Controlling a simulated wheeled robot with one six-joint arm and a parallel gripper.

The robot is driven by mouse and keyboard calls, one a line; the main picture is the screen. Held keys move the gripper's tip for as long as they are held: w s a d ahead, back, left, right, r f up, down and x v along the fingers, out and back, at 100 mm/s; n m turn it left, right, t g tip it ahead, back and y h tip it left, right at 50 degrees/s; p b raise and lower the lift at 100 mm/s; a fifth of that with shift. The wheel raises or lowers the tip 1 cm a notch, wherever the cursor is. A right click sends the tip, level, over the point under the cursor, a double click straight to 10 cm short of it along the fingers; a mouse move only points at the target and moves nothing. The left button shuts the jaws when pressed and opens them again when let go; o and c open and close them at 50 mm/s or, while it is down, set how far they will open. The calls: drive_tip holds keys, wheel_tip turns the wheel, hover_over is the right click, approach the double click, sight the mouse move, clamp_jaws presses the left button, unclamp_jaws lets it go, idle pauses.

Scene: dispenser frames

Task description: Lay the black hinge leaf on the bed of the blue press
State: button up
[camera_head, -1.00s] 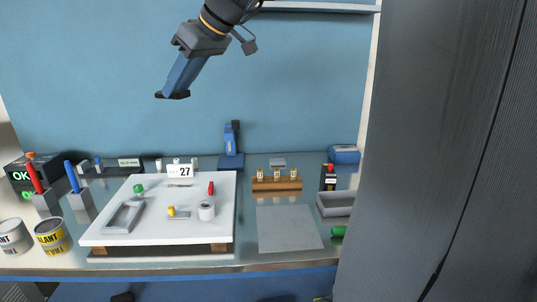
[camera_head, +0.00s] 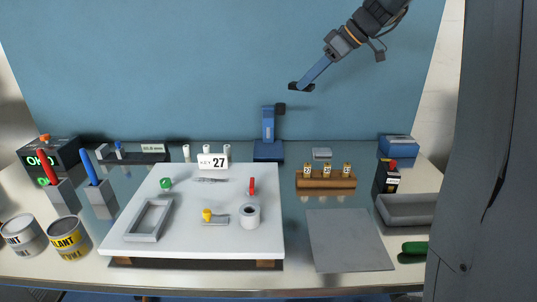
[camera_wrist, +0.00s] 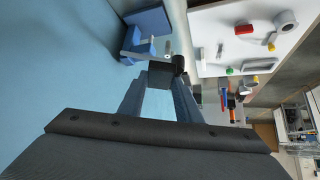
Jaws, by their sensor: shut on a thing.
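My gripper (camera_head: 305,82) is shut on the black hinge leaf (camera_head: 297,87), a small dark piece across the tips of its blue fingers. In the wrist view the leaf (camera_wrist: 160,75) shows between the fingertips, partly hidden by them. The blue press (camera_head: 268,128) stands upright at the back of the bench, with a flat blue base and a dark head. In the head view the leaf is above and slightly right of the press head, apart from it. The press also shows in the wrist view (camera_wrist: 150,22), beyond the fingertips. Its bed is hard to make out.
A white board (camera_head: 150,245) with several small parts lies left of the press. A wooden block with yellow-topped pegs (camera_head: 326,180), a grey mat (camera_head: 350,240) and a grey tray (camera_head: 405,210) are to the right. A dark panel (camera_head: 490,150) fills the right edge.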

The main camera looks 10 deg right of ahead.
drive_tip(key=w+d+f+n+g+b, duration=0.1)
drive_tip(key=w+d+f, duration=0.1)
drive_tip(key=f, duration=0.5)
drive_tip(key=w+d+f+n+g+y, duration=0.1)
drive_tip(key=w+d+f+n, duration=0.1)
drive_tip(key=d+f, duration=0.2)
drive_tip(key=w+d+f+n+g+b, duration=0.1)
drive_tip(key=d+f, duration=0.3)
drive_tip(key=f, duration=0.6)
drive_tip(key=shift+w+n+y+b, duration=0.3)
drive_tip(key=shift+w+n, duration=0.3)
drive_tip(key=shift+w, duration=0.3)
drive_tip(key=shift+a+f, duration=0.15)
drive_tip(key=shift+a, duration=0.05)
drive_tip(key=p, duration=0.5)
approach(265, 152)
drive_tip(key=a, duration=0.1)
drive_tip(key=w+a, duration=0.1)
drive_tip(key=a, duration=0.1)
drive_tip(key=shift+w+f, duration=0.1)
wheel_tip(265, 152, down, 3)
drive_tip(key=shift+a+f+p, duration=0.1)
drive_tip(key=shift+p, duration=0.95)
drive_tip(key=shift+f, duration=0.2)
